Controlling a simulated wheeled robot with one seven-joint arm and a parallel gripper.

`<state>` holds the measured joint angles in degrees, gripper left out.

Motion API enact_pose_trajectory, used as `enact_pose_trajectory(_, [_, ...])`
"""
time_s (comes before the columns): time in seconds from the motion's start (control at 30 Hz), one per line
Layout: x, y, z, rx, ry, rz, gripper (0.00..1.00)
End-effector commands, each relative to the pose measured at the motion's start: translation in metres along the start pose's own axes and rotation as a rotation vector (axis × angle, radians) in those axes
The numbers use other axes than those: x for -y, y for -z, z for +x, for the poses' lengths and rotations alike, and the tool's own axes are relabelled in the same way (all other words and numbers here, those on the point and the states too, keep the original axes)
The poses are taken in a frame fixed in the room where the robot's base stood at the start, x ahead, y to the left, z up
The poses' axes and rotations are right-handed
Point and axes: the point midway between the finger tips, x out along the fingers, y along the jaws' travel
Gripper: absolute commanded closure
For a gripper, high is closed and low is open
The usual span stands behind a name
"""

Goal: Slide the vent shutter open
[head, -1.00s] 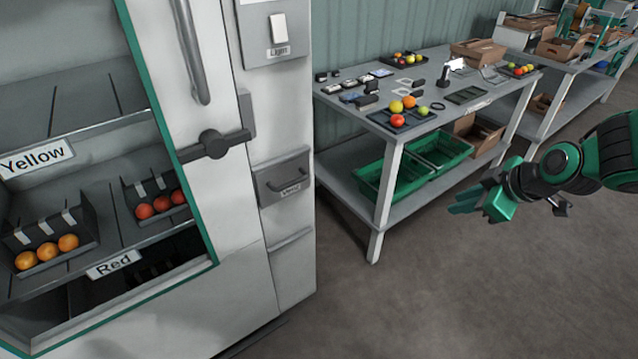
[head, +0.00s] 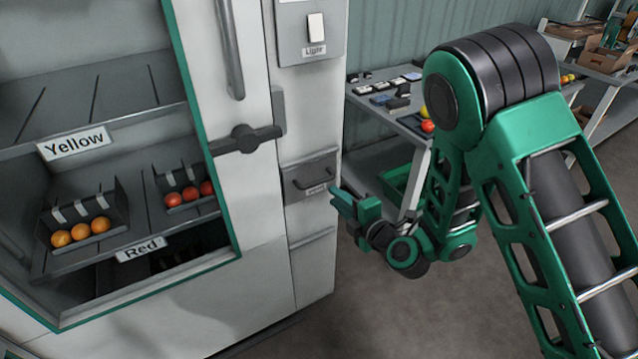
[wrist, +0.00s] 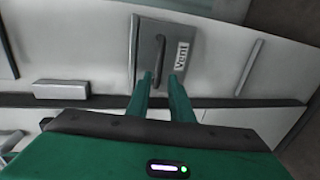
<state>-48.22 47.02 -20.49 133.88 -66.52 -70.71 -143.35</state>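The vent shutter (head: 310,176) is a grey panel with a dark bar handle and a "Vent" label, set in the side face of the white cabinet. In the wrist view the vent shutter (wrist: 172,45) is straight ahead, with its handle (wrist: 156,72) between the tips of my two green fingers. My gripper (head: 338,200) is just right of the panel in the head view. In the wrist view my gripper (wrist: 162,76) has its fingers apart, one on each side of the handle's lower end. I cannot tell whether they touch it.
The cabinet's dark latch (head: 245,139) and light switch (head: 316,27) are near the vent. Left, the cabinet shelves hold orange and red tomatoes (head: 188,194). A table (head: 418,126) with tomatoes and small items stands behind my arm. Floor at lower middle is clear.

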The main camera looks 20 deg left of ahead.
Motion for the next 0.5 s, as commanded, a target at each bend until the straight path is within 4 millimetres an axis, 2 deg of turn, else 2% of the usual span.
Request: enact_pose_trajectory(0.5, [-0.002,-0.001,0.027,0.001,-0.006,-0.007,0.8])
